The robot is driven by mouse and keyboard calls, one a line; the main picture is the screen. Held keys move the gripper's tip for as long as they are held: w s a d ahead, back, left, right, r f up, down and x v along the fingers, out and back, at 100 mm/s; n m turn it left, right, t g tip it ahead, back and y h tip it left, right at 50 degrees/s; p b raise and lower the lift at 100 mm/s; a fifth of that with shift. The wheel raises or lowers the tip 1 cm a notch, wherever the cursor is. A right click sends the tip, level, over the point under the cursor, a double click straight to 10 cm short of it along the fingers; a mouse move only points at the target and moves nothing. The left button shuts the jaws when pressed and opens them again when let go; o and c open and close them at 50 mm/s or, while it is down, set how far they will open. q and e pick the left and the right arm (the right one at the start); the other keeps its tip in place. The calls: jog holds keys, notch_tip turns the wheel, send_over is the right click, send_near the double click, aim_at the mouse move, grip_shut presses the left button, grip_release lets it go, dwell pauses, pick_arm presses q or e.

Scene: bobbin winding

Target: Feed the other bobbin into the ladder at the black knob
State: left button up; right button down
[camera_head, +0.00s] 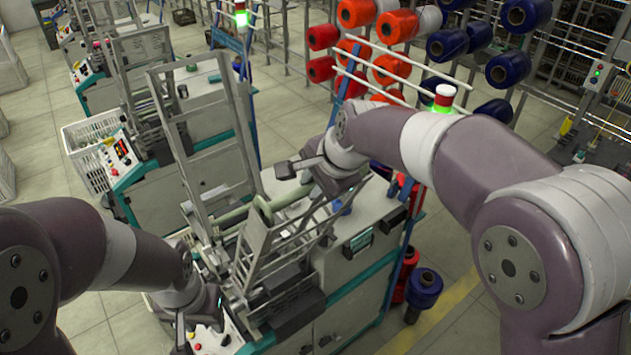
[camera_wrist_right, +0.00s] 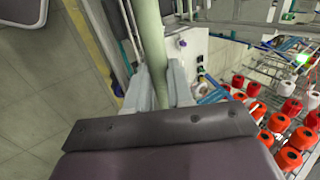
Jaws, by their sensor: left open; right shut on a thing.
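A pale green tube-shaped bobbin (camera_wrist_right: 152,45) runs between the fingers of my right gripper (camera_wrist_right: 157,92), which is shut on it in the right wrist view. In the head view this bobbin (camera_head: 287,199) lies over the grey ladder frame (camera_head: 255,240) of the near machine, its round end facing left; the right fingertips are hidden there. Another pale green tube (camera_head: 234,216) shows just left of it, among the frame bars. My left gripper (camera_head: 190,328) is open at the machine's front left, by a button panel. I cannot pick out the black knob clearly.
Similar machines (camera_head: 140,60) stand behind to the left. Racks of red spools (camera_head: 398,27) and blue spools (camera_head: 447,44) stand at the back right. The upright frame bars (camera_head: 186,165) stand close to both grippers.

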jog(key=shift+b+x, duration=1)
jog(key=shift+x, duration=1.6)
jog(key=shift+s+d+f, duration=0.15)
jog(key=shift+s+f, duration=0.05)
jog(key=shift+s, duration=0.05)
jog(key=shift+b+x, duration=1.2)
jog(key=shift+x, duration=1.75)
jog(key=shift+s+d+f, duration=0.15)
jog(key=shift+s+f, duration=0.05)
jog(key=shift+f, duration=0.05)
jog(key=b+x, duration=0.1)
jog(key=x, duration=0.3)
jog(key=shift+s+f+b, duration=0.1)
jog(key=shift+s+b, duration=0.05)
jog(key=shift+b, duration=0.15)
jog(key=shift+d, duration=0.1)
